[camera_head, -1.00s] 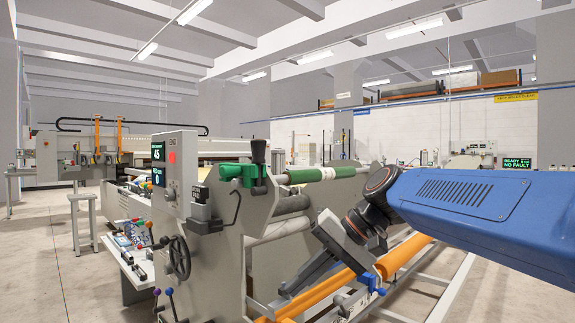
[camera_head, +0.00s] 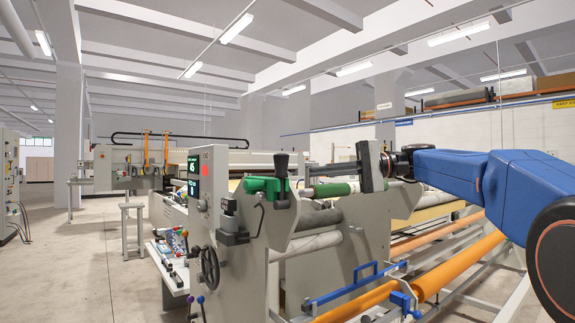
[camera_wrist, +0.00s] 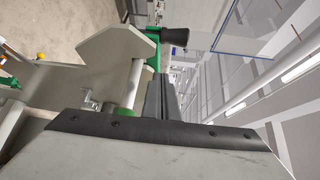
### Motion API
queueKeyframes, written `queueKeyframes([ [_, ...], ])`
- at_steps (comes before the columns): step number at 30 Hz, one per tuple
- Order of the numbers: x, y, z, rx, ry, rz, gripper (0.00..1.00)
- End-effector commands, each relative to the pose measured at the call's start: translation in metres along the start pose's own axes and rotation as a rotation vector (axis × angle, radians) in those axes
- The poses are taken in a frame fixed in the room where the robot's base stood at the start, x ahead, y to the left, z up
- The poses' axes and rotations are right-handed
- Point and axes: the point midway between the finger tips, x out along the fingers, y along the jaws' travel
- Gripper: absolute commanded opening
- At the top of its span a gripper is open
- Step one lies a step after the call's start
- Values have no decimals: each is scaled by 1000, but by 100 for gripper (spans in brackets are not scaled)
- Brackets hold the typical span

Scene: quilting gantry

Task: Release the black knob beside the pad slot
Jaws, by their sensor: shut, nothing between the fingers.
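A black upright handle knob (camera_head: 282,163) stands on a green clamp block (camera_head: 264,186) at the top of the grey machine end plate. In the wrist view, a black knob (camera_wrist: 174,37) on a green part (camera_wrist: 152,50) shows beyond my fingers. I cannot tell for certain which knob is beside the pad slot; no slot is clearly seen. My gripper (camera_head: 312,169) is shut and empty, its dark fingers pointing left toward the upright handle, with a gap between. The fingers also show in the wrist view (camera_wrist: 160,85).
A roller with green ends (camera_head: 333,189) runs just below my fingers. A control panel (camera_head: 207,180) and black handwheel (camera_head: 210,266) are at left. Orange tubes (camera_head: 460,266) and a blue handle bar (camera_head: 340,287) lie lower right. Open floor (camera_head: 100,270) is at left.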

Motion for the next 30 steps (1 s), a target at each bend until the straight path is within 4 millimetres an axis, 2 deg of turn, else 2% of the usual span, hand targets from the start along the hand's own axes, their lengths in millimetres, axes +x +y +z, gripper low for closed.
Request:
queueKeyframes([
  [6,-7,-18,-10,-14,-33,-58,0],
  [19,-5,-20,-10,-16,-36,-62,0],
  [23,4,-20,-9,-16,-38,-61,0],
  [30,42,-22,-7,-15,-40,-61,0],
])
